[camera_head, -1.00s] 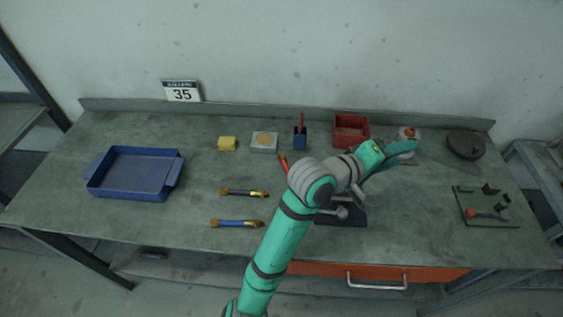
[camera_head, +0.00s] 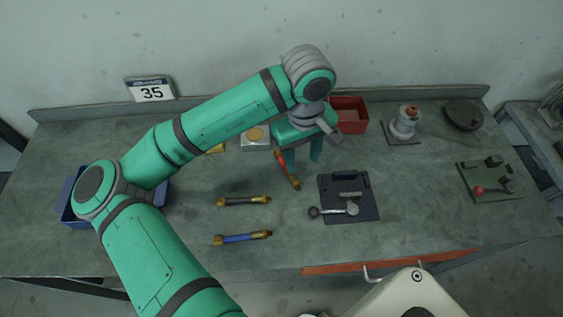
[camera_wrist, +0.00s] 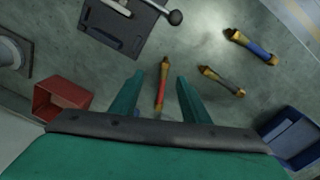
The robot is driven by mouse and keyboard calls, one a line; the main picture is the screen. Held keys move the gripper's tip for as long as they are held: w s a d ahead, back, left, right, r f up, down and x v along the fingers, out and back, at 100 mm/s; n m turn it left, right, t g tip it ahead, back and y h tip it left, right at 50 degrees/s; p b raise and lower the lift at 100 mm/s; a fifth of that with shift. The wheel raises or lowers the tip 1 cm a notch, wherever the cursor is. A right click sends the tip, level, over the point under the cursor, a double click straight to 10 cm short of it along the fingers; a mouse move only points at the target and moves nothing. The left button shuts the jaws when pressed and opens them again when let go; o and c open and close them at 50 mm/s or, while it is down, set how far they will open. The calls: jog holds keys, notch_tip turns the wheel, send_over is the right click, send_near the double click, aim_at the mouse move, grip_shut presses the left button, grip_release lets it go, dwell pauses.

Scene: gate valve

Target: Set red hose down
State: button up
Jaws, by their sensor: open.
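The red hose (camera_head: 288,169) is a short red piece with brass ends. It lies at a slant on the bench, left of the dark valve plate. In the wrist view the red hose (camera_wrist: 161,88) shows between my fingers, with a gap on both sides. My gripper (camera_head: 300,155) is open and points down above the bench at the hose's rear end. The wrist view shows its two teal fingers spread apart (camera_wrist: 158,95). My gripper hides part of the hose's rear end in the head view.
A black hose (camera_head: 244,201) and a blue hose (camera_head: 242,238) lie to the front left. The valve plate (camera_head: 365,208) with its lever is to the right. A red bin (camera_head: 350,103) stands behind. A blue tray (camera_head: 72,212) is far left, partly behind my arm.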

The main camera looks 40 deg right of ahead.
send_over(297, 185)
jog(key=f, duration=0.4)
jog(key=w+f, duration=0.1)
jog(key=f, duration=0.1)
jog(key=shift+d+f, duration=0.1)
jog(key=shift+d, duration=0.05)
jog(key=f, duration=0.2)
jog(key=s+f, duration=0.1)
jog(key=f, duration=0.1)
jog(key=shift+w+f, duration=0.1)
jog(key=shift+f, duration=0.15)
grip_shut()
